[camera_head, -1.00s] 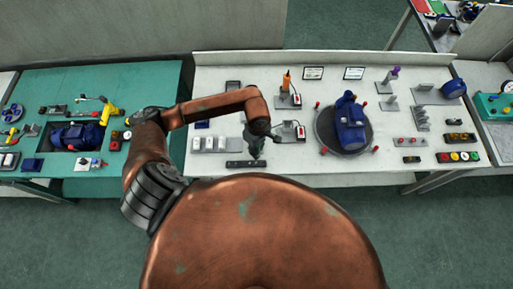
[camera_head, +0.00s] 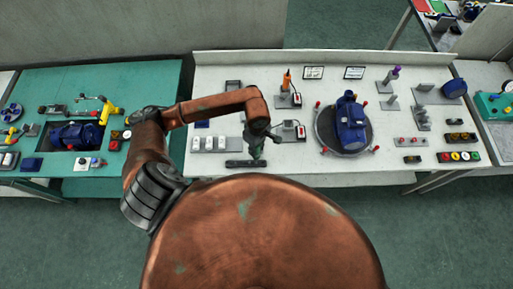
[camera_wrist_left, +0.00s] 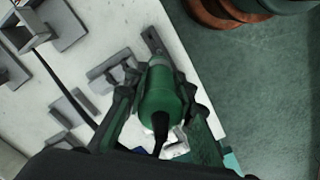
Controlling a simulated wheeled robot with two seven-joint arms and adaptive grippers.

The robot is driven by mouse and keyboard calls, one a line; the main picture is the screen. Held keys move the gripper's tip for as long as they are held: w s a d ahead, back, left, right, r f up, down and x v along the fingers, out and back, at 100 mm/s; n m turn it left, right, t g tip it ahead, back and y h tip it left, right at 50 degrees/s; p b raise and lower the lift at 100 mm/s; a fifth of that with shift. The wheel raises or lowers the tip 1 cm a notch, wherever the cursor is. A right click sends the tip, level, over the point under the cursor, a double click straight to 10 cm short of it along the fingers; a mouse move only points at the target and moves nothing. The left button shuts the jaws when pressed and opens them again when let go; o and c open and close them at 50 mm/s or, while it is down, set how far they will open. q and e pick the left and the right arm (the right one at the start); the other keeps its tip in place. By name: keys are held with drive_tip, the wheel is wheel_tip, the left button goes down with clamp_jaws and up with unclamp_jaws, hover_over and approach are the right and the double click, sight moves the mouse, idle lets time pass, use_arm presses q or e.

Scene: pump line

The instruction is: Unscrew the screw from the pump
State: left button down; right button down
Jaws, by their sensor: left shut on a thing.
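The blue pump (camera_head: 350,122) stands on a dark round plate (camera_head: 328,142) on the white bench. Its screw is too small to make out. My left gripper (camera_head: 257,152) is low over the bench's front edge, left of the pump and apart from it. It is shut on a green power tool (camera_wrist_left: 160,100) with a black cable at its end, and the fingers close around its body in the left wrist view. The tool is at or just above a dark slotted holder (camera_head: 235,163); I cannot tell whether they touch. My right gripper is not in view.
Red knobs (camera_head: 376,149) surround the plate. An orange-handled tool (camera_head: 287,80) stands behind my left gripper, and white switches (camera_head: 209,143) lie left. Buttons (camera_head: 458,157) and small fixtures are right of the pump. The left green bench (camera_head: 140,80) holds another blue motor (camera_head: 75,134).

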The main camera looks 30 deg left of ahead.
use_arm(q)
drive_tip(key=shift+s+d, duration=0.55)
drive_tip(key=shift+s, duration=0.35)
drive_tip(key=shift+r, duration=0.15)
idle(0.4)
drive_tip(key=shift+r+p, duration=0.3)
drive_tip(key=shift+r, duration=1.1)
drive_tip(key=shift+r+p, duration=0.6)
drive_tip(key=shift+r, duration=1.4)
